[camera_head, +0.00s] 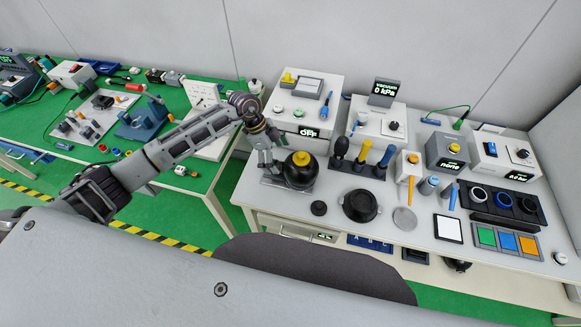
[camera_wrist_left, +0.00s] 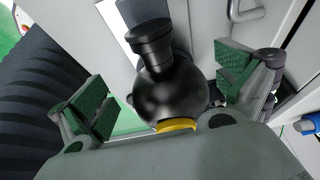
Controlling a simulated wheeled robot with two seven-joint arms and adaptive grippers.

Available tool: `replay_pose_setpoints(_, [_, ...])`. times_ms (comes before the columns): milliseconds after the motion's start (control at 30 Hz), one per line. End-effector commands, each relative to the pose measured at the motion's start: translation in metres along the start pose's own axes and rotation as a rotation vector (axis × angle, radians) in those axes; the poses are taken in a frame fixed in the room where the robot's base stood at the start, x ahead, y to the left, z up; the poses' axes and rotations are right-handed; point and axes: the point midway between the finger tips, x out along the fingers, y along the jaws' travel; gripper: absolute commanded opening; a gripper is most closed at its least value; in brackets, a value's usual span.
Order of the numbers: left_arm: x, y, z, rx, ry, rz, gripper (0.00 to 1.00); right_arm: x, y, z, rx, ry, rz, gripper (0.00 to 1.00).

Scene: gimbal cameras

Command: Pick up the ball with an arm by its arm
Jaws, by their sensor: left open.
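The ball with an arm is a glossy black ball (camera_head: 302,173) with a yellow top, at the left part of the white table in the head view. It stands on a small grey plate (camera_head: 272,183). In the left wrist view the black ball (camera_wrist_left: 172,97) fills the middle, with a stepped black neck-like arm (camera_wrist_left: 150,42) sticking out and a yellow part at its lower edge. My left gripper (camera_head: 271,166) is open beside the ball. In the left wrist view its green-padded fingers (camera_wrist_left: 166,86) are spread on both sides of the ball, with gaps. My right gripper is out of view.
Behind the ball stands a white box (camera_head: 318,93) with an OFF display. A black round dish (camera_head: 360,205) and a small black disc (camera_head: 319,208) lie in front. A green-topped table (camera_head: 50,125) stands left.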

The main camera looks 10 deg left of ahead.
Motion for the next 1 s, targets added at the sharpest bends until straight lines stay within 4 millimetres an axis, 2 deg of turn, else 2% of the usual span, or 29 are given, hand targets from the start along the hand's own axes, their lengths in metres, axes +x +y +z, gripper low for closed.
replay_pose_setpoints(467, [0.006, 0.000, -0.001, 0.000, 0.000, 0.001, 1.00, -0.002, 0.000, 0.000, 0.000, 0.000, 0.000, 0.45])
replay_pose_setpoints(800, [0.040, 0.002, -0.001, -0.001, 0.001, 0.002, 1.00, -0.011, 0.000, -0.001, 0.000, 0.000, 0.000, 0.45])
replay_pose_setpoints(1000, [0.052, 0.001, -0.001, 0.000, 0.000, 0.000, 1.00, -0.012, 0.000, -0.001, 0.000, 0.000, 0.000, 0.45])
